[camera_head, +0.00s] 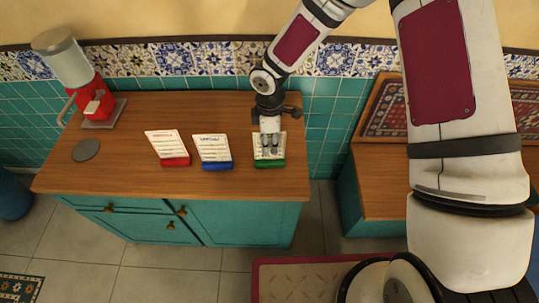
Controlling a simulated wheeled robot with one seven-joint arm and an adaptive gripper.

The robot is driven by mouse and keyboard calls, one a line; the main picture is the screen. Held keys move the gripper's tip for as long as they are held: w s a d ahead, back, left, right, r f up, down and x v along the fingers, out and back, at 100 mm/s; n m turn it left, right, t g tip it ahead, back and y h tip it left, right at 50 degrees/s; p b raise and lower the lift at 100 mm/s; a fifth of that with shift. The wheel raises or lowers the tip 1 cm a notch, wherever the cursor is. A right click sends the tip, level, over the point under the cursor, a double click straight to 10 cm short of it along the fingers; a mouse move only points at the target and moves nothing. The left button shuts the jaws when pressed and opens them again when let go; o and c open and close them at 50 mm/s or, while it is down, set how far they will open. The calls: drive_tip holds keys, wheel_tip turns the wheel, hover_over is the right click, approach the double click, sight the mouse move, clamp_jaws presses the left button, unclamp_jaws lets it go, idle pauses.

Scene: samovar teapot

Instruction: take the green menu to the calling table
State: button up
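The green menu (269,163) stands on the right end of the wooden counter, a white card in a green base. My gripper (269,149) points down at the card and covers its middle. The fingers look close together, but I cannot tell whether they grip the card or are only in front of it. No table marked as calling can be made out in this view.
A red menu (174,161) and a blue menu (217,166) stand to the left on the counter (120,172). A red dispenser (94,100) and a grey disc (86,150) are further left. A wooden bench (384,180) is at the right.

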drive_tip(key=shift+f, duration=0.25)
clamp_jaws()
drive_tip(key=shift+r, duration=0.15)
